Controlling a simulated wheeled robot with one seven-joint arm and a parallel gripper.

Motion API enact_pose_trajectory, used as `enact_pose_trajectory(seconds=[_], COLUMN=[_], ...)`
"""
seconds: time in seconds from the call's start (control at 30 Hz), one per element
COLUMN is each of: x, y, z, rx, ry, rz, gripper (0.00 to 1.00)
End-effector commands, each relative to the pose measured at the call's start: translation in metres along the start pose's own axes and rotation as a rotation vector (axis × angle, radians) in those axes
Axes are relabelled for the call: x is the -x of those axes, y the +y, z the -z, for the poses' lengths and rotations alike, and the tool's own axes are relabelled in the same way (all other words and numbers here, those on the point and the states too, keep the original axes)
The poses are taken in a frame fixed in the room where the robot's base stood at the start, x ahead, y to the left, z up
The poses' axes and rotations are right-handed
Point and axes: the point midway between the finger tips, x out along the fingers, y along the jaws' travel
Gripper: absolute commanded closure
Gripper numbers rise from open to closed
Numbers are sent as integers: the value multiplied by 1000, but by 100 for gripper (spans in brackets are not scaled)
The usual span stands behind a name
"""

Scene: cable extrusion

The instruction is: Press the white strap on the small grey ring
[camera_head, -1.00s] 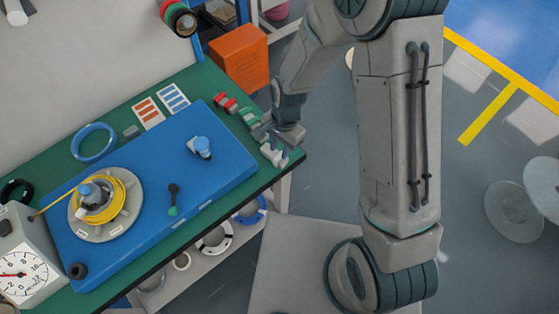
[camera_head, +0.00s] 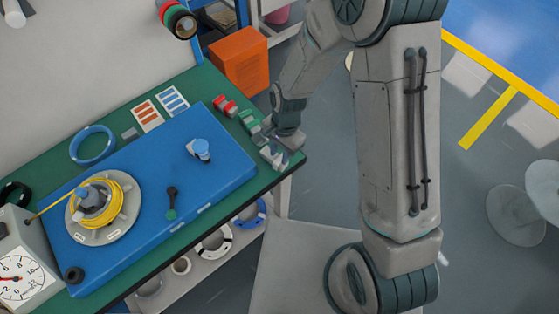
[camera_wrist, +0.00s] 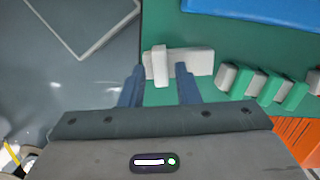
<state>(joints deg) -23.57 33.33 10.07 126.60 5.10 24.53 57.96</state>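A white strap (camera_wrist: 160,66) shows in the wrist view as a narrow upright piece across a longer pale bar. It lies at the edge of the green table top. My gripper (camera_wrist: 160,72) is open, with one blue finger to each side of the narrow piece and a gap on both sides. Whether the fingertips reach down around it I cannot tell. In the head view my gripper (camera_head: 268,143) is low over the table's right corner and partly hides the pale pieces. A small pale ring (camera_head: 181,265) lies on the shelf below; I cannot tell if it is the grey ring.
Several white and green straps (camera_wrist: 270,87) stand in a row beside my gripper. Red pieces (camera_head: 225,105) lie further back. A blue board (camera_head: 140,235) carries a grey reel (camera_head: 76,213) with yellow cable (camera_head: 118,195). An orange box (camera_head: 240,62) stands behind the table.

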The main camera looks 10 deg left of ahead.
Motion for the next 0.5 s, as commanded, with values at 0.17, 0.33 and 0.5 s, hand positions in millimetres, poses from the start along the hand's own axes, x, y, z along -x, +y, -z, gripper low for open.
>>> enact_pose_trajectory(seconds=[0.17,0.33,0.5], x=[-6,-10,-14], y=[0,0,0], z=[1,2,2], rx=[0,0,0], ry=[0,0,0], rz=[0,0,0], gripper=[71,71,71])
